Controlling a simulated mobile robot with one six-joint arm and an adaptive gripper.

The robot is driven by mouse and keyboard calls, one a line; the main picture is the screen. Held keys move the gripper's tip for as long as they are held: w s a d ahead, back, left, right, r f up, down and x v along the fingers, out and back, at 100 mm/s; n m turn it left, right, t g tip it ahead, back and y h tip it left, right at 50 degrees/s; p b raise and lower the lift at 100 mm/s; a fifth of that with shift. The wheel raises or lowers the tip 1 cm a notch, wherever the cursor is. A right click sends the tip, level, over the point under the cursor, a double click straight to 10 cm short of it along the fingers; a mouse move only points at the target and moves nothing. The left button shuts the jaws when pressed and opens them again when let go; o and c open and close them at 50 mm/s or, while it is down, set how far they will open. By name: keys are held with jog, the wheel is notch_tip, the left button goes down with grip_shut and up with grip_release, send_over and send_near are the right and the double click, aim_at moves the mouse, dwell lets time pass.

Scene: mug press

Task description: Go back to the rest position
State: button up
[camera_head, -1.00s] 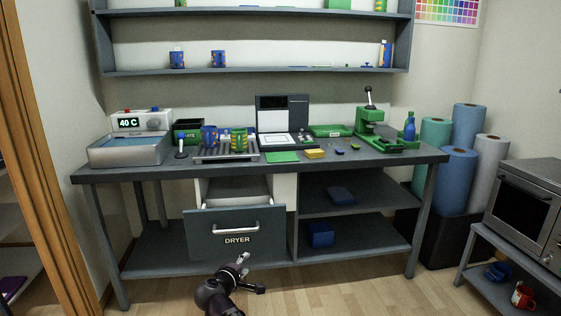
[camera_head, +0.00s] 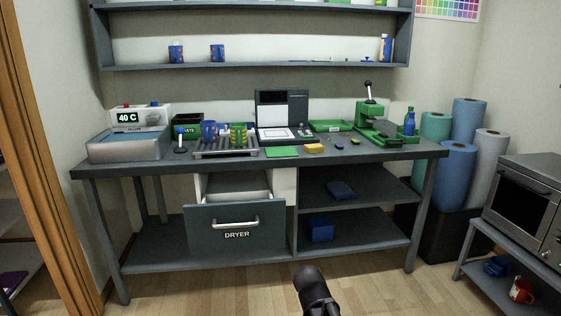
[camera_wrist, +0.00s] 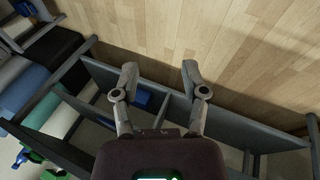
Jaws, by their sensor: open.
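My gripper (camera_wrist: 158,80) shows in the wrist view with its two fingers spread apart and nothing between them. Beyond the fingers are the wooden floor and the workbench's lower shelf. In the head view only a dark part of my arm shows at the bottom, right of the middle, and the fingers are out of sight there. The dryer drawer (camera_head: 237,236) under the bench is pulled open. My arm is clear of the drawer and of the bench in the head view.
The workbench (camera_head: 340,158) carries a water bath (camera_head: 128,147), a rack (camera_head: 226,153) with two mugs, and a green press (camera_head: 372,120). An oven (camera_head: 525,195) stands at right, with a red mug (camera_head: 521,291) below it. The floor before the bench is open.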

jog(key=s+d+f+m+g+y, duration=0.2)
jog(key=s+d+m+g+y, duration=0.15)
jog(key=s, duration=0.35)
notch_tip(320, 180, up, 31)
jog(key=p, duration=3.1)
jog(key=shift+d+r, duration=0.15)
jog(key=shift+d, duration=0.1)
